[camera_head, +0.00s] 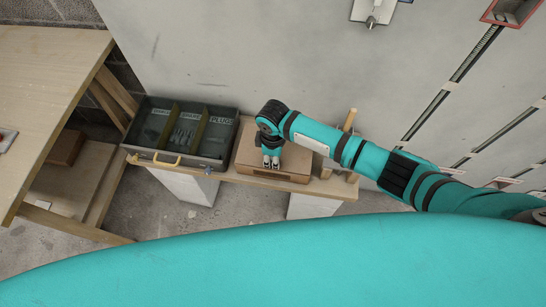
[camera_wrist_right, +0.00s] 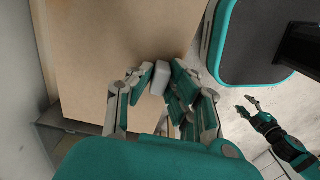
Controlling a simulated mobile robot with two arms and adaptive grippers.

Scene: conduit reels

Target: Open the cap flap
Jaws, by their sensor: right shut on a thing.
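A tan wooden box (camera_head: 298,158) with a flat top, which looks like the cap flap, sits on the bench, partly hidden by my right arm. My right gripper (camera_head: 271,162) is over its left part, pointing down at the front edge. In the right wrist view, the right gripper (camera_wrist_right: 154,88) is shut on a small pale grey tab (camera_wrist_right: 161,76) at the edge of the tan top (camera_wrist_right: 120,40). The top looks flat; I cannot tell whether there is a gap under it. My left gripper (camera_wrist_right: 247,106) shows in the right wrist view, open and empty, apart from the box.
A dark grey tray (camera_head: 147,126) with labelled compartments stands just left of the box. A wooden table (camera_head: 40,90) is at the far left. Wooden posts (camera_head: 349,121) stand right of the box. A grey wall rises behind the bench.

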